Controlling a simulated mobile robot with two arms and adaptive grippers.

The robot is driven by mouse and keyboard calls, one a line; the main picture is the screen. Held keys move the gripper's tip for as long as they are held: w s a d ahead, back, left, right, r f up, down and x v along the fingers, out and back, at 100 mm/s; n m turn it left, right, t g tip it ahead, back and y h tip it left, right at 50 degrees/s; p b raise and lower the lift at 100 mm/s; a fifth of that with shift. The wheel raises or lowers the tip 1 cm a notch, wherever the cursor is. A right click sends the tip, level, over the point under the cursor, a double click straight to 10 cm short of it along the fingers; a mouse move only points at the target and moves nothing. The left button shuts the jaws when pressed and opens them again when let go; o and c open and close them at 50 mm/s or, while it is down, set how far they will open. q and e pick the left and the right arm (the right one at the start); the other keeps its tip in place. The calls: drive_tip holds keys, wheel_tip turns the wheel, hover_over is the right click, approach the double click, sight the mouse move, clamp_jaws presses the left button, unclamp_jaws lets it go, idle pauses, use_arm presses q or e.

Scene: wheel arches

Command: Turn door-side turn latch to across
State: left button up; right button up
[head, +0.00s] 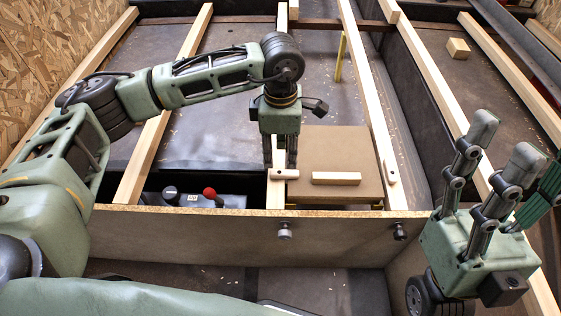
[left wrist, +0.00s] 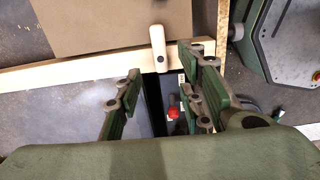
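A light wooden turn latch (head: 284,174) sits at the left edge of the brown panel (head: 330,145), just under my left gripper (head: 280,163). In the left wrist view the latch (left wrist: 157,48) lies crosswise to its wooden beam, one end reaching over the panel (left wrist: 100,22). My left gripper's fingers (left wrist: 160,95) are spread and empty, pointing down, with the latch just beyond them. A second turn latch (head: 391,172) on the right beam lies roughly along that beam. I cannot tell which latch is door-side. My right gripper (head: 507,140) is open and empty at the right, fingers upward.
A wooden bar (head: 336,179) lies on the panel. A red knob (head: 210,193) stands in the dark recess left of the panel. A front board (head: 190,235) with dark knobs runs below. A small wooden block (head: 458,48) lies far right.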

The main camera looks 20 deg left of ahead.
use_arm(q)
drive_tip(key=shift+r, duration=2.2)
